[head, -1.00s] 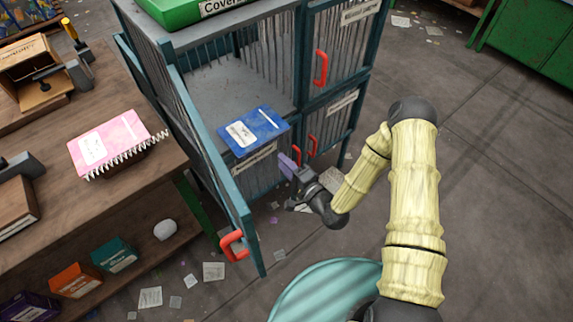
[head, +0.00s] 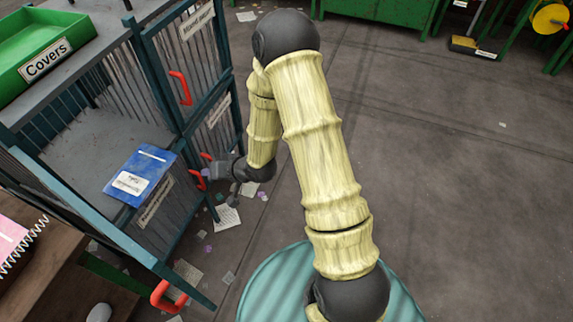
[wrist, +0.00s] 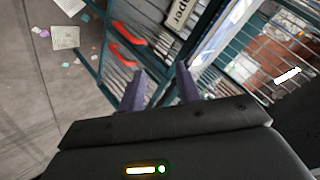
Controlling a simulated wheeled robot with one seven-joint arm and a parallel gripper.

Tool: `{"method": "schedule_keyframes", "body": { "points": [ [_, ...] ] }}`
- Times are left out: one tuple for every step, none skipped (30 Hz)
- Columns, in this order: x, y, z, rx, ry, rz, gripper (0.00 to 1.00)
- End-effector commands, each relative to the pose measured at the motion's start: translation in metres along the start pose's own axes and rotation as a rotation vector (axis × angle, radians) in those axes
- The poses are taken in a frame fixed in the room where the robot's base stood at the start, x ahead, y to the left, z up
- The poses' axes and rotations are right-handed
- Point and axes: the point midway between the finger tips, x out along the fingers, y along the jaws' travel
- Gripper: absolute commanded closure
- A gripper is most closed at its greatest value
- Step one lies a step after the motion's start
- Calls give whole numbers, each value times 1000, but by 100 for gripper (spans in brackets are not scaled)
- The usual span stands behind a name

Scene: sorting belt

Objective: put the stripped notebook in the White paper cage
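A blue notebook (head: 141,174) with a white label and no visible spiral lies flat on the grey floor of an open cage compartment (head: 85,150), near its front edge. The sign below that edge is too small to read. My gripper (head: 222,168) is just right of the notebook, outside the cage, partly hidden by my arm. In the wrist view its two purple fingers (wrist: 160,82) stand apart with nothing between them. A pink spiral notebook (head: 14,243) lies on the wooden bench at the left edge, partly cut off.
The barred compartment door (head: 105,225) stands open, with a red handle (head: 168,296). Closed doors with red handles (head: 181,88) are to the right. A green Covers tray (head: 45,50) sits on top of the cage. Paper scraps litter the floor. Open floor lies right of my arm.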

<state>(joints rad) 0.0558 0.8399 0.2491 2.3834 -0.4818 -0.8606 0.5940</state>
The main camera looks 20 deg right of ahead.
Motion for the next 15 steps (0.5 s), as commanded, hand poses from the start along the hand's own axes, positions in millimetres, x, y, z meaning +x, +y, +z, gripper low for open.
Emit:
{"method": "schedule_keyframes", "body": {
  "points": [
    [-13,4,-10,-45,-7,58,67],
    [-21,8,-13,-69,-17,98,67],
    [-32,14,-18,-97,-31,147,67],
    [-40,17,-21,-116,-42,183,67],
    [-50,21,-24,-132,-53,220,67],
    [-62,25,-28,-153,-68,266,67],
    [-72,28,-30,-167,-82,299,67],
    [-82,30,-32,-177,-94,332,67],
    [-96,33,-34,-190,-112,373,67],
    [-106,35,-35,-198,-127,402,67],
    [-117,36,-36,-204,-141,431,67],
    [-132,38,-36,-210,-162,466,67],
    [-143,38,-36,-212,-176,489,67],
    [-154,39,-35,-212,-192,513,67],
    [-169,39,-34,-212,-215,540,67]
  ]
}}
